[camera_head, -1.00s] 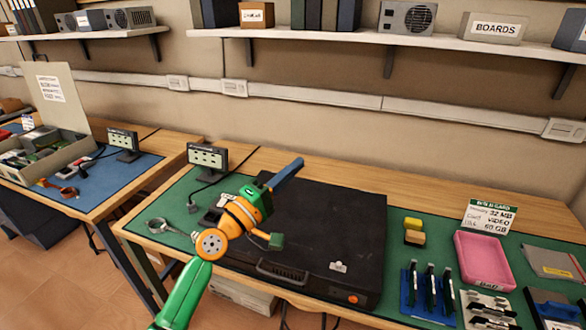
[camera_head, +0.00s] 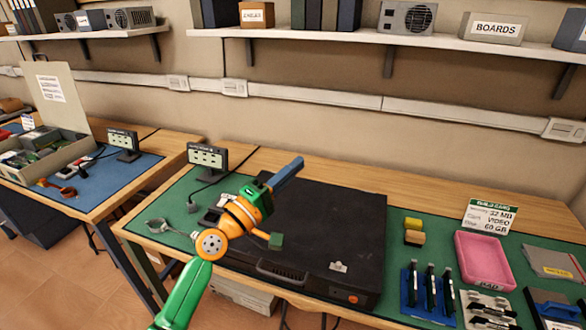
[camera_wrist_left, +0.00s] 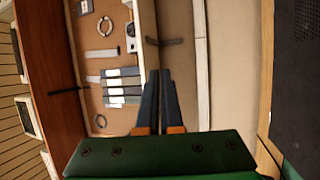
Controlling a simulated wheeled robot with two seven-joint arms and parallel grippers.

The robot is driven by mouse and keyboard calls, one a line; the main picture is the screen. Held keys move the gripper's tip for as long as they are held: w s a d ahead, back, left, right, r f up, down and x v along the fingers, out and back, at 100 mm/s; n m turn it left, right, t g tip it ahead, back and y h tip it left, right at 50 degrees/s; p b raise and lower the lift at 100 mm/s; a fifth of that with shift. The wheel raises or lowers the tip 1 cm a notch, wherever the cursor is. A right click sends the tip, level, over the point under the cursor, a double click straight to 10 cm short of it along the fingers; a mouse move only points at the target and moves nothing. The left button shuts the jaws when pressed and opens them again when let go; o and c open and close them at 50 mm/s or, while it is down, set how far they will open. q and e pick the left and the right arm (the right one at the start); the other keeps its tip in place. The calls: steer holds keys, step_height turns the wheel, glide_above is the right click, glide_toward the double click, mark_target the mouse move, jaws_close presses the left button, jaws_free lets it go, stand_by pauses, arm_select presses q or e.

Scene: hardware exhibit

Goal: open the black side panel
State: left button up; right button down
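A black computer case (camera_head: 340,220) lies flat on the green mat of the middle table. Its broad upper face, the black side panel (camera_head: 325,225), looks closed. A dark handle (camera_head: 282,270), a small silver piece (camera_head: 338,267) and an orange button (camera_head: 354,299) are at its near edge. My left gripper (camera_head: 297,163), with blue fingers, is above the case's far left part, apart from it and pointing to the back wall. In the left wrist view its fingers (camera_wrist_left: 160,80) are together and hold nothing. My arm hides the case's left corner. My right gripper is not in view.
Right of the case lie a yellow sponge (camera_head: 413,223), a pink tray (camera_head: 482,260), a blue rack with dark cards (camera_head: 426,288) and a sign (camera_head: 489,219). A small display (camera_head: 207,157) stands at the back left. A shelf (camera_head: 390,37) runs along the wall.

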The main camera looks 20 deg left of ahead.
arm_select(q)
steer(key=shift+o, duration=1)
steer(key=b+v, duration=0.2)
steer(key=v, duration=0.5)
